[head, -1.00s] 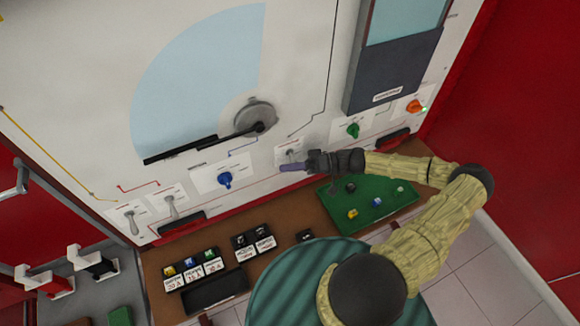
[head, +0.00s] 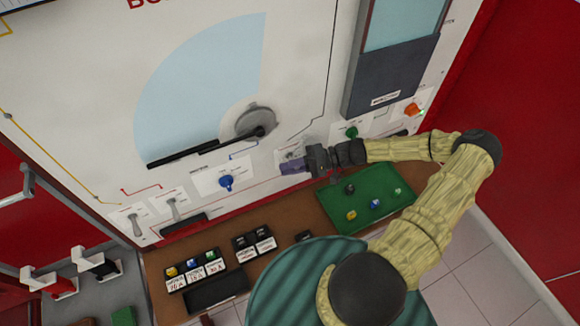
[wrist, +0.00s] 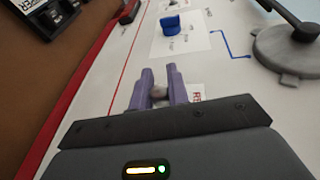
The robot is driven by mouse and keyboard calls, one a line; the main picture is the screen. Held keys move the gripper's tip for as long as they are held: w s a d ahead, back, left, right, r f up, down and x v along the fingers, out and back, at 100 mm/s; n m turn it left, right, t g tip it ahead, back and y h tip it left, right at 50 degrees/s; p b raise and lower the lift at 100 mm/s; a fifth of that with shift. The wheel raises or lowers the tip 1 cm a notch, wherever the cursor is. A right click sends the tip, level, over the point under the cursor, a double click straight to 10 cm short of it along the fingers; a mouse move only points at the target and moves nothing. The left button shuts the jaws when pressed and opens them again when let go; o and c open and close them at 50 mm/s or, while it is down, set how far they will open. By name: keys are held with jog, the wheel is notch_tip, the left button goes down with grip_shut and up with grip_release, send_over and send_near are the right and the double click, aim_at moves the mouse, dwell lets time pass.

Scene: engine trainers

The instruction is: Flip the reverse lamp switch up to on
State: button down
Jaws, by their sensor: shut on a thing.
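The reverse lamp switch is a small grey lever (wrist: 159,92) on the white board, beside a label that reads "RE" and is cut off. In the wrist view it sits between the two purple fingers of my gripper (wrist: 160,73), which is shut on it. In the head view my gripper (head: 290,167) is at the lower part of the board, over the switch's white plate (head: 287,154). The lever is hidden there by the fingers, so I cannot tell whether it points up or down.
A blue knob (head: 226,182) is left of my gripper, and a green knob (head: 351,132) is to its right. Two more toggle switches (head: 136,226) (head: 173,210) are at lower left. A brown shelf (head: 290,215) with a green tray (head: 335,213) juts out below.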

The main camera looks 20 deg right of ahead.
jog(key=shift+w+r+m+g+h+p, duration=0.15)
jog(key=shift+r+m+g+h+p, duration=0.4)
jog(key=shift+m, duration=0.75)
jog(key=shift+r, duration=0.1)
jog(key=c, duration=1.3)
grip_release()
jog(key=shift+c, duration=0.2)
jog(key=b+v, duration=0.5)
jog(key=v, duration=1.2)
jog(key=shift+d+b, duration=0.3)
jog(key=shift+b, duration=0.05)
